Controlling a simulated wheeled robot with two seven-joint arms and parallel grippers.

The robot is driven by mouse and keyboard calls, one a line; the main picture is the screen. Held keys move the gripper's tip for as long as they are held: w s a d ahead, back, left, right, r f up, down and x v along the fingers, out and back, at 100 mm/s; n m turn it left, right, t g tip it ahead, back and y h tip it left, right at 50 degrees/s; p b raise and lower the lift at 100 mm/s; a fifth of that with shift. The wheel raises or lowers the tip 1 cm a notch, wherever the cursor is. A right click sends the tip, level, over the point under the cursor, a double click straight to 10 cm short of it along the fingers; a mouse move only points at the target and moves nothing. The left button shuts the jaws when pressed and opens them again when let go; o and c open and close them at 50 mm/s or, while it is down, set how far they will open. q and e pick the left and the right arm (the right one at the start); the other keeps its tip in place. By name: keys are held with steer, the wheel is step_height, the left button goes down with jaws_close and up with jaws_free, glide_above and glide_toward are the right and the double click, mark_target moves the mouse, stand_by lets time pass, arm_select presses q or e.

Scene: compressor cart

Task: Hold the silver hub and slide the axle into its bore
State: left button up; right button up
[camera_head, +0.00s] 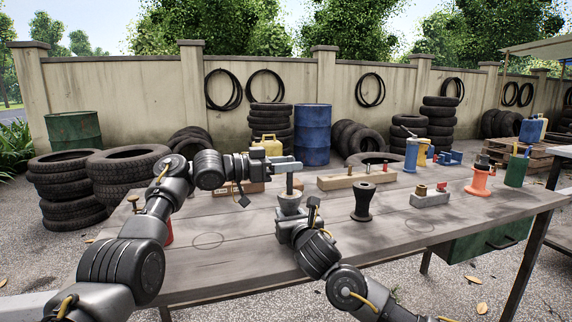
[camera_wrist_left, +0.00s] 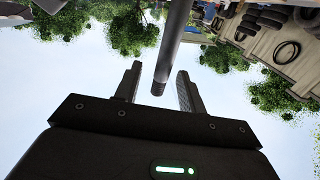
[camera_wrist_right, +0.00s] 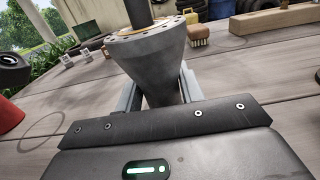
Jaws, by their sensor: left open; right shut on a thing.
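The silver hub (camera_head: 291,206) is cone-shaped, wide end up, above the table's near middle. My right gripper (camera_head: 287,218) is shut on the hub's narrower lower part; the hub fills the right wrist view's centre (camera_wrist_right: 152,62). The axle (camera_head: 290,184), a dark grey rod, stands upright with its lower end at the hub's top (camera_wrist_right: 139,12). How deep it sits in the bore is hidden. My left gripper (camera_head: 293,165) is open at the axle's upper end. In the left wrist view, the axle's end (camera_wrist_left: 160,82) lies between the spread fingers, apart from both.
A black spool-like part (camera_head: 363,203) stands right of the hub. A grey block with fittings (camera_head: 430,199), an orange stand (camera_head: 480,180) and a green container (camera_head: 516,171) are farther right. A wooden block (camera_head: 356,180) lies behind. The table's near left is mostly clear.

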arm_select(q)
steer(key=v, duration=1.2)
arm_select(e)
steer(key=shift+r, duration=0.1)
steer(key=o, duration=1.4)
steer(key=shift+c, duration=0.2)
